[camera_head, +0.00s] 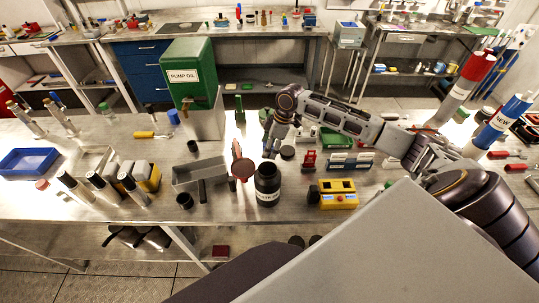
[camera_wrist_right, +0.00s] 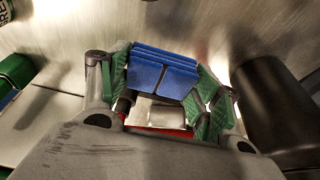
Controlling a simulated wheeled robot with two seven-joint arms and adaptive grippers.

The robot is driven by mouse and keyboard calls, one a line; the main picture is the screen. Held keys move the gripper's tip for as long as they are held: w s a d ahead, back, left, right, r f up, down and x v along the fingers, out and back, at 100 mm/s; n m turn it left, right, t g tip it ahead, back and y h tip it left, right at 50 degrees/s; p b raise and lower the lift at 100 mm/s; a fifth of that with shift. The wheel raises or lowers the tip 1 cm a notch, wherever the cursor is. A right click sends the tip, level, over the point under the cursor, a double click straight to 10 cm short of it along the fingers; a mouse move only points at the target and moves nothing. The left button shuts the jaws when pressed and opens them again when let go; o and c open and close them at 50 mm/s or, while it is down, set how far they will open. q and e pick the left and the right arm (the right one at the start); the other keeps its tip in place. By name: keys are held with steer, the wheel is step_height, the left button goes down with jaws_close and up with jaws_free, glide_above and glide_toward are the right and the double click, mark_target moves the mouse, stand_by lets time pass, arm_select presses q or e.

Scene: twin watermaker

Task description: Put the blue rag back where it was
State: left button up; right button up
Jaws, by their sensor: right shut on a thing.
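The blue rag (camera_wrist_right: 163,75) is a folded, layered blue pad in the right wrist view, with a seam or gap down its front. My right gripper (camera_wrist_right: 165,88) has its green-padded fingers on both sides of the rag and is shut on it. In the head view my right gripper (camera_head: 271,146) points down over the middle of the steel workbench (camera_head: 330,205), behind a black jar (camera_head: 267,186). The rag is not clear in that view, and I cannot tell its height above the bench. My left gripper is not in view.
A green pump oil container (camera_head: 190,68) on a grey box stands left of the gripper. A blue tray (camera_head: 28,161) lies far left.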

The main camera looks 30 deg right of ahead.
steer(key=shift+f, duration=2.5)
steer(key=shift+f, duration=0.1)
steer(key=o, duration=1.1)
steer(key=v, duration=1.2)
